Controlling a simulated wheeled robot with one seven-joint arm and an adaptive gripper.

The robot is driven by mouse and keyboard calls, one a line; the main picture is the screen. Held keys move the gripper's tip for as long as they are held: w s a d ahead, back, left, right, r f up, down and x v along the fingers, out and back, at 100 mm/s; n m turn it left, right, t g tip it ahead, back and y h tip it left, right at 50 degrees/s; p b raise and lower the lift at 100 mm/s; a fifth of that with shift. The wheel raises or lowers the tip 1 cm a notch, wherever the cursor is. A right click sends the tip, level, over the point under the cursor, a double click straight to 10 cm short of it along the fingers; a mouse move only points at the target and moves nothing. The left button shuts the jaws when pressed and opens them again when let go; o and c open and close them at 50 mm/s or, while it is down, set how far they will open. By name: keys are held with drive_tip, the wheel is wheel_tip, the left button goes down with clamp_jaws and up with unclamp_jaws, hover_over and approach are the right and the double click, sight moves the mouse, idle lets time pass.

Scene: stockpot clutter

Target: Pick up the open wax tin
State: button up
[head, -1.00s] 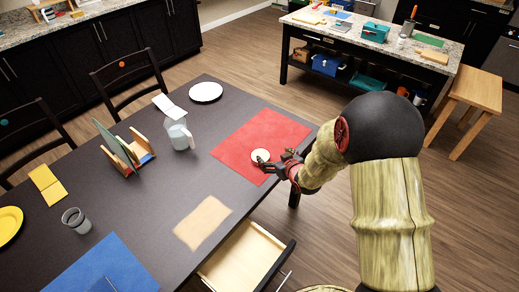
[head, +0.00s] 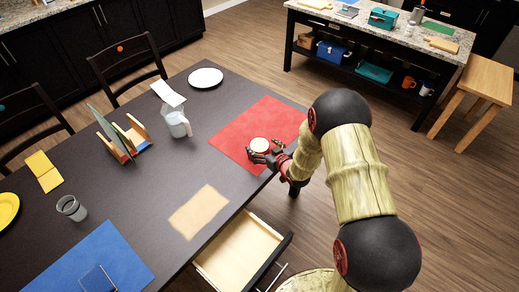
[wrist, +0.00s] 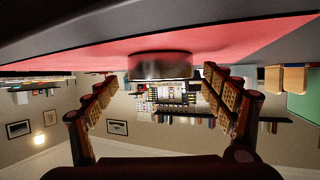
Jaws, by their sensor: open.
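The open wax tin (head: 260,145) is a small round tin with a pale top and dark metal side. It sits on the red mat (head: 262,122) near the table's edge. In the wrist view, which is upside down, the tin (wrist: 160,65) shows between the fingertips. My gripper (head: 263,158) is open at the tin's near side, low over the mat. In the wrist view its fingers (wrist: 160,82) are spread to either side of the tin. I cannot tell whether either finger touches it.
An open, empty drawer (head: 240,252) juts from the table below a tan mat (head: 199,211). A glass pitcher (head: 178,125), a white plate (head: 206,77) and a rack with boards (head: 122,140) stand farther back. The mat around the tin is otherwise clear.

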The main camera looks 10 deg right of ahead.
drive_tip(key=shift+w+a+f, duration=0.25)
drive_tip(key=shift+w+f, duration=0.1)
drive_tip(key=shift+w, duration=0.25)
drive_tip(key=shift+r, duration=0.1)
drive_tip(key=shift+c, duration=0.7)
drive_tip(key=c, duration=1.3)
drive_tip(key=shift+r, duration=0.1)
